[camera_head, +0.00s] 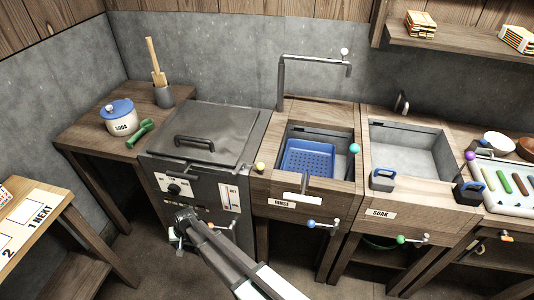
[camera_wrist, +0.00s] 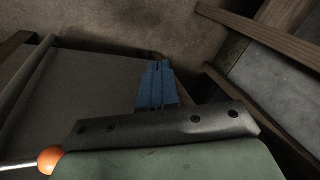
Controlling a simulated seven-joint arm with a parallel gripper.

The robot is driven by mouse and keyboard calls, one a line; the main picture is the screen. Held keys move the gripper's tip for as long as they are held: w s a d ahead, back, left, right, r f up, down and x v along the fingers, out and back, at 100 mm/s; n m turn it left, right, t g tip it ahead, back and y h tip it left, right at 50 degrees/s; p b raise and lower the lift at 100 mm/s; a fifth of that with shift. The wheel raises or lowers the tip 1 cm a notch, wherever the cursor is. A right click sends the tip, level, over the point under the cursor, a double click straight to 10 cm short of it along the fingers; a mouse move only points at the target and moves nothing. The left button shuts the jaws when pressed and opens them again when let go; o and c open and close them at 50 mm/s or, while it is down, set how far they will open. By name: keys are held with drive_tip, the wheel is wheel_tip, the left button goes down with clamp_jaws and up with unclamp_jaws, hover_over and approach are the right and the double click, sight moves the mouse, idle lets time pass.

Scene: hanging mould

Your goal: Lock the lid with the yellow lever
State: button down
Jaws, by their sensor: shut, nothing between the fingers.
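The grey lid (camera_head: 215,128) with its black handle (camera_head: 194,143) lies flat on the metal boiler box (camera_head: 205,190). The yellow lever's round knob (camera_head: 260,167) shows at the box's right front edge, beside the wooden rinse counter; its rod is hard to make out. My gripper (camera_head: 183,224) is low in front of the box's front panel, left of and below the yellow knob and apart from it. In the wrist view my blue fingers (camera_wrist: 157,85) are together and empty, with floor beyond them. The yellow lever is not recognisable in the wrist view.
An orange ball on a pale rod (camera_wrist: 48,160) sits close to my wrist. The front panel has a black dial (camera_head: 174,189) and a white gauge (camera_head: 230,198). The rinse sink (camera_head: 345,140) is to the right, with a blue-knobbed lever (camera_head: 312,224) at its front.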

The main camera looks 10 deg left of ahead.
drive_tip(key=s+a+r+m+g+y, duration=0.1)
drive_tip(key=a+r+m, duration=0.1)
drive_tip(key=a+r, duration=0.3)
drive_tip(key=a+r+m+g+y, duration=0.1)
drive_tip(key=a+r+m, duration=0.15)
drive_tip(key=r, duration=0.45)
drive_tip(key=w+a+r+m+g+y, duration=0.1)
drive_tip(key=a+r+m+g, duration=0.1)
drive_tip(key=r, duration=1)
drive_tip(key=w+a+r+m+g+y, duration=0.1)
drive_tip(key=r+m+g, duration=0.15)
drive_tip(key=r, duration=1.05)
drive_tip(key=w+d+r+t+h, duration=0.1)
drive_tip(key=w+d+r, duration=0.3)
drive_tip(key=w+d, duration=0.35)
drive_tip(key=w+d+r+t+h, duration=0.1)
drive_tip(key=w+d+r, duration=0.4)
drive_tip(key=d, duration=0.4)
drive_tip(key=w+d+r+h, duration=0.1)
drive_tip(key=w+d, duration=0.3)
drive_tip(key=d, duration=0.5)
drive_tip(key=w+d+t+h, duration=0.1)
drive_tip(key=w+d, duration=0.3)
drive_tip(key=d, duration=0.5)
drive_tip(key=w+d+r+m+t+h, duration=0.1)
drive_tip(key=w+d, duration=0.4)
drive_tip(key=d, duration=0.5)
drive_tip(key=shift+r+h, duration=0.35)
drive_tip(key=shift+h, duration=0.55)
drive_tip(key=shift+d, duration=0.1)
